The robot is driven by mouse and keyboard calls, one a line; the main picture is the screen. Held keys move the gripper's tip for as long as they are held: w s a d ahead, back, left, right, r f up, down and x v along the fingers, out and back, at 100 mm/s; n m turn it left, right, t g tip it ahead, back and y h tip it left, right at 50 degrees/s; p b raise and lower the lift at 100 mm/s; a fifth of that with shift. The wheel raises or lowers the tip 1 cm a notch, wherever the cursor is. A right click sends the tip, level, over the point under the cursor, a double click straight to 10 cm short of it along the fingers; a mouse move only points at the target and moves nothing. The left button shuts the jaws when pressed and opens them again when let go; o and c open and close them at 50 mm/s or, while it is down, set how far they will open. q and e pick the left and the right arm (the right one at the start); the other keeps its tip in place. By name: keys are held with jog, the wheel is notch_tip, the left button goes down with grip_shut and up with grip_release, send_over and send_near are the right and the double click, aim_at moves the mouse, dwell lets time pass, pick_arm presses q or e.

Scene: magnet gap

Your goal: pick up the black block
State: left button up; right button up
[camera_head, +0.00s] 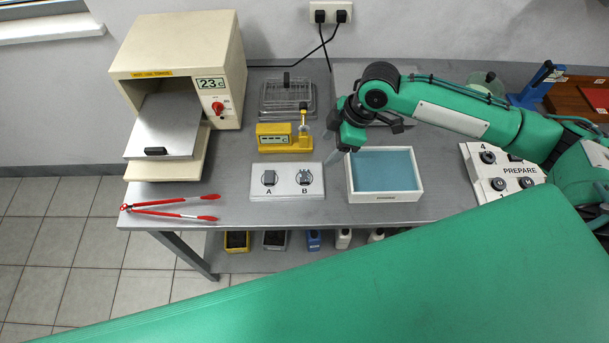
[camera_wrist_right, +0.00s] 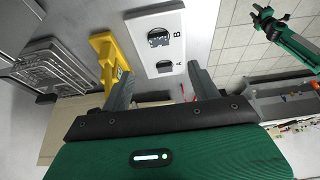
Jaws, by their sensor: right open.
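A white plate (camera_head: 287,194) with two round openings marked A and B lies on the grey table. A dark block (camera_head: 269,177) sits at A and another dark, notched-looking block (camera_head: 304,176) sits at B; I cannot tell which is the black block. Both openings also show in the right wrist view, with the dark block at B (camera_wrist_right: 158,38). My right gripper (camera_head: 336,147) is above the table, right of and behind the plate. Its fingers (camera_wrist_right: 160,88) are spread with nothing between them. A green arm part, seemingly my left gripper (camera_wrist_right: 268,20), shows small in the wrist view.
A yellow device (camera_head: 283,138) and a wire rack (camera_head: 287,99) stand behind the plate. A white box with blue inside (camera_head: 384,196) is to its right, beside a PREPARE panel (camera_head: 505,172). Red tongs (camera_head: 170,209) lie front left, before an oven (camera_head: 185,60).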

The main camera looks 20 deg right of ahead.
jog(key=p, duration=0.2)
send_near(306, 175)
jog(key=x, duration=0.2)
jog(key=shift+f, duration=0.4)
jog(key=p+x, duration=0.1)
jog(key=x, duration=0.1)
jog(key=p+x, duration=0.1)
jog(key=x, duration=0.1)
jog(key=shift+a+f+p, duration=0.2)
jog(key=shift+a+p, duration=0.15)
jog(key=shift+p, duration=0.05)
jog(key=shift+a+f, duration=0.1)
jog(key=shift+f, duration=0.25)
jog(key=shift+c, duration=0.2)
jog(key=shift+w, duration=0.1)
jog(key=c, duration=1.1)
